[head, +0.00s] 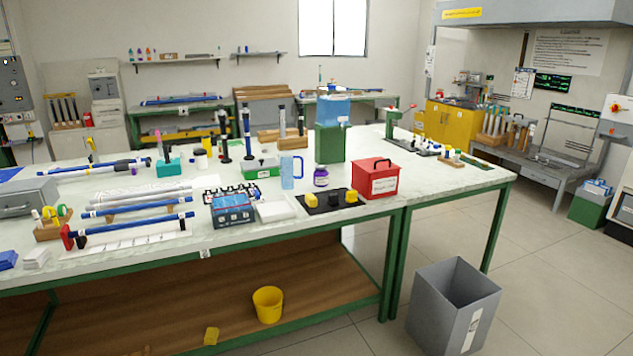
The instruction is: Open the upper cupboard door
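No open cupboard door shows in the head view, and I cannot tell which front is the upper cupboard door. A yellow cupboard (452,122) stands low at the back right, and its front looks closed. A large grey overhead unit (560,12) with a yellow label hangs at the top right; I cannot tell whether it has a door. Neither of my grippers is in view.
A long white workbench (440,185) crowded with rods, tools and boxes fills the middle. A red box (376,180) stands near its right end. A grey bin (450,305) stands on the floor. Tiled floor (545,270) to the right is largely clear.

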